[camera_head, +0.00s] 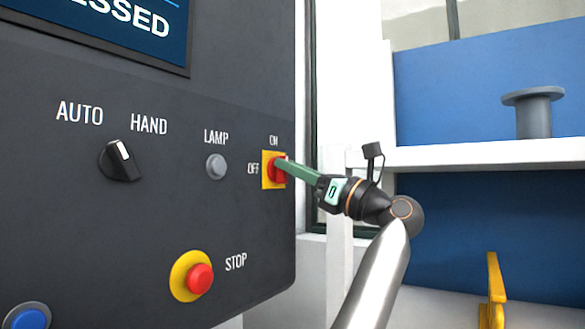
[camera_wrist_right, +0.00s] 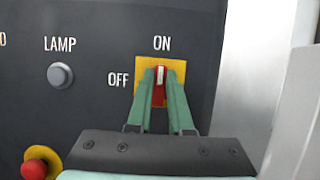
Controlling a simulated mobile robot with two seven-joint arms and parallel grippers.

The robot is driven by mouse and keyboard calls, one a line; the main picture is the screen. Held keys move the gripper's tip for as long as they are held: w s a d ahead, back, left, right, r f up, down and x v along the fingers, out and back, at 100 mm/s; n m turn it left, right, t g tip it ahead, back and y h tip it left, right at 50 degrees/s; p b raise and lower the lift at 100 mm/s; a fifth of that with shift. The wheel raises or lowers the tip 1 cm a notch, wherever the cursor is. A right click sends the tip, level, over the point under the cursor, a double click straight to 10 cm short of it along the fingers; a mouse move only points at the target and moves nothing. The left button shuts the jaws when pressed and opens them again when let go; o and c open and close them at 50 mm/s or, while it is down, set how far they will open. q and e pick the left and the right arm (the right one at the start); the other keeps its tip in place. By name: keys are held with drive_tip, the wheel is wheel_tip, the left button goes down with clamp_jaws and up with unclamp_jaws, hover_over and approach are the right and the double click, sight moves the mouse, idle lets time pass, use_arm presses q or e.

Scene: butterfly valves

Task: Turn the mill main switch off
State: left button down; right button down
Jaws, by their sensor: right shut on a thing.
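The main switch is a red knob (camera_head: 280,170) on a yellow plate (camera_head: 266,183) at the right edge of the dark control panel. ON is printed above it and OFF to its left. In the right wrist view, the knob (camera_wrist_right: 160,88) has a white mark at its top, under ON, and stands upright. My right gripper (camera_head: 284,168) comes in from the right; its green fingers are shut on the knob, one on each side in the right wrist view (camera_wrist_right: 160,86). The fingers hide part of the knob. My left gripper is not in view.
On the panel are a grey lamp button (camera_head: 216,166), a black AUTO/HAND selector (camera_head: 120,160), a red STOP button (camera_head: 199,278) and a blue button (camera_head: 28,317). A white shelf (camera_head: 480,153) with a grey spool (camera_head: 533,112) stands at right. A yellow handle (camera_head: 495,290) is lower right.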

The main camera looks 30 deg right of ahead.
drive_tip(key=shift+n+y, duration=0.4)
drive_tip(key=shift+n, duration=0.3)
drive_tip(key=shift+s+a+f+n+g+y+p, duration=0.1)
drive_tip(key=shift+n+g+y+p, duration=0.8)
drive_tip(key=shift+n, duration=2.6)
drive_tip(key=shift+w+n+g+y+p, duration=0.1)
drive_tip(key=shift+n+g+y+p, duration=0.2)
drive_tip(key=shift+n+g+p, duration=2.2)
drive_tip(key=shift+s+a+f+n+g+y+b, duration=0.1)
drive_tip(key=shift+n+g+y+b, duration=0.4)
drive_tip(key=shift+n, duration=4)
drive_tip(key=c, duration=0.8)
unclamp_jaws()
drive_tip(key=shift+d, duration=0.1)
